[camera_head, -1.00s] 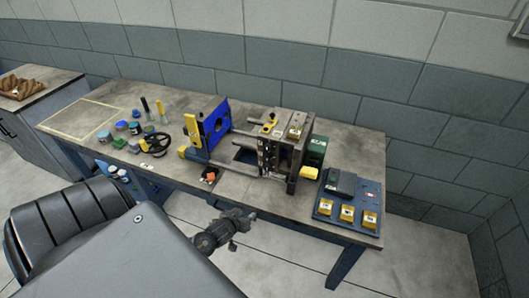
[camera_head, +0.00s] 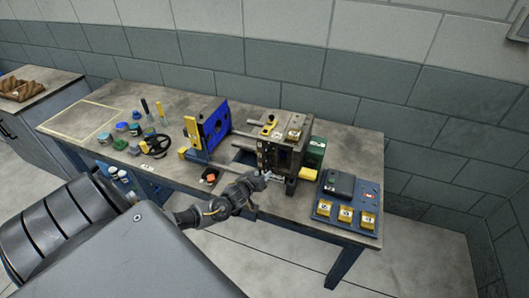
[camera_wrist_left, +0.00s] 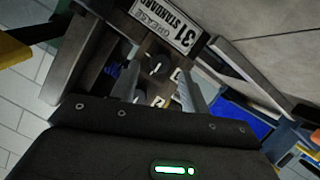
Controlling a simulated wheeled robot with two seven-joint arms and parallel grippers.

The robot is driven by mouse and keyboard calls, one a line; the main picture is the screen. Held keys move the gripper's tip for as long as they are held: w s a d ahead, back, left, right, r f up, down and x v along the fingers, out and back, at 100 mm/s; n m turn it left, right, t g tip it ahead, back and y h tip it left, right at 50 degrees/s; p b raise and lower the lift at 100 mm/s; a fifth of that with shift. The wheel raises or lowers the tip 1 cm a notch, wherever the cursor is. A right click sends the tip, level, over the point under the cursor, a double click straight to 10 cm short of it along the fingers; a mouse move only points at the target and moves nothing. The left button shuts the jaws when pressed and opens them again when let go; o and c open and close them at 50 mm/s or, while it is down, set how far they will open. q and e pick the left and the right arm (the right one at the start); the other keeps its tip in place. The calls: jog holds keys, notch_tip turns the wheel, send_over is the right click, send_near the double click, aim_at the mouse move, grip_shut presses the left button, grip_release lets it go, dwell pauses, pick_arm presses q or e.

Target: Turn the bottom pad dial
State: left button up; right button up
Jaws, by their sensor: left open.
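The mould block (camera_head: 284,160) stands on the bench with a column of small dials on its side, too small to tell apart in the head view. In the left wrist view, a dark dial with a white mark (camera_wrist_left: 155,68) lies ahead between the fingers, and another dial (camera_wrist_left: 158,101) is partly visible lower in the picture. I cannot tell for sure which is the bottom pad dial. My left gripper (camera_head: 264,180) is at the lower front of the block; its open fingers (camera_wrist_left: 160,84) have no object visibly held. Contact with a dial cannot be told. My right gripper is out of view.
A plate reading "GREASE STANDARD 31" (camera_wrist_left: 168,22) is close by the dials. A blue plate (camera_head: 215,125) and rods stand left of the block. A control panel (camera_head: 347,205) with yellow switches lies at right. Jars and a handwheel (camera_head: 155,145) are at left.

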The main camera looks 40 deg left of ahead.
aim_at(267, 169)
pick_arm(q)
jog(key=shift+x, duration=1.45)
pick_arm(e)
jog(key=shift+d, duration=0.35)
pick_arm(q)
jog(key=c, duration=1)
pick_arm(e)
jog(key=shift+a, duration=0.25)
